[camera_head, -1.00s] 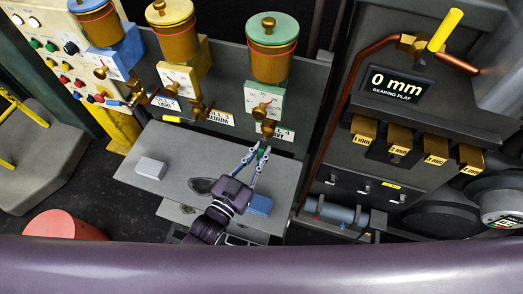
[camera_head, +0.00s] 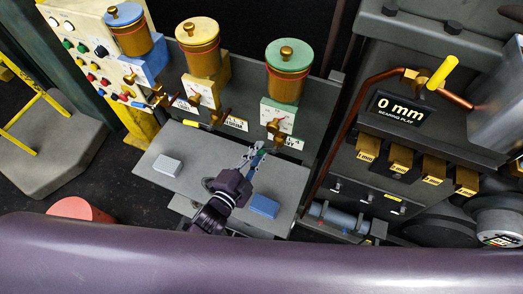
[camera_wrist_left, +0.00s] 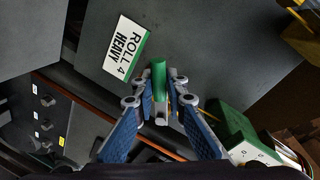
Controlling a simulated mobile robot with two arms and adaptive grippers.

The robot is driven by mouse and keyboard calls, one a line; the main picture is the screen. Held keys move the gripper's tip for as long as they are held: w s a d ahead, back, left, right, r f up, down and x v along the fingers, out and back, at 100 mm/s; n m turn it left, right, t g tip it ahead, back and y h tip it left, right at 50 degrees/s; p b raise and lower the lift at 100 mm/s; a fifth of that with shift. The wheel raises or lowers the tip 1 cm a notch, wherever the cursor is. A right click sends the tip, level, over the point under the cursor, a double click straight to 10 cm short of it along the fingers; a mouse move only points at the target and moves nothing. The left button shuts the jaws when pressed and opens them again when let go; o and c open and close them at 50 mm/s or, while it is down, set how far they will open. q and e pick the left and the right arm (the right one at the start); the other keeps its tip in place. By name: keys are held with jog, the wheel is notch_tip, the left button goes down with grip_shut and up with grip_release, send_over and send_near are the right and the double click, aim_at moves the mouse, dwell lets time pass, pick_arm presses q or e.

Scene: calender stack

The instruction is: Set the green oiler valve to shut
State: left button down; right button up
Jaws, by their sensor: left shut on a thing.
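The green oiler (camera_head: 288,85) has a green lid, an amber body and a green block with a dial. A brass valve (camera_head: 275,128) sits below it. Its green lever handle (camera_head: 259,157) slants down and to the left from the valve. My left gripper (camera_head: 252,155) is shut on this handle. The left wrist view shows the green handle (camera_wrist_left: 159,76) between the fingertips of the left gripper (camera_wrist_left: 160,95). The "ROLL 4 HEAVY" label (camera_wrist_left: 120,48) is beside it, and my gripper partly hides the handle. My right gripper is not in view.
Yellow (camera_head: 200,55) and blue (camera_head: 131,35) oilers with similar brass valves stand left of the green one. A grey table (camera_head: 160,150) below holds a white block (camera_head: 167,166) and a blue block (camera_head: 264,206). A "0 mm" display (camera_head: 398,107) is at right.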

pick_arm(q)
jog(key=m, duration=0.1)
jog(key=r+m+y, duration=0.1)
jog(key=m, duration=0.1)
jog(key=shift+a+r+p, duration=0.15)
jog(key=shift+a+p, duration=0.1)
jog(key=shift+p, duration=0.05)
jog(key=shift+a+r+m+y, duration=0.1)
jog(key=shift+r+m+y, duration=0.35)
jog(key=shift+m, duration=0.65)
jog(key=shift+r, duration=0.1)
jog(key=c, duration=2)
grip_release()
jog(key=shift+r, duration=0.1)
jog(key=shift+o, duration=0.2)
jog(key=v, duration=1.2)
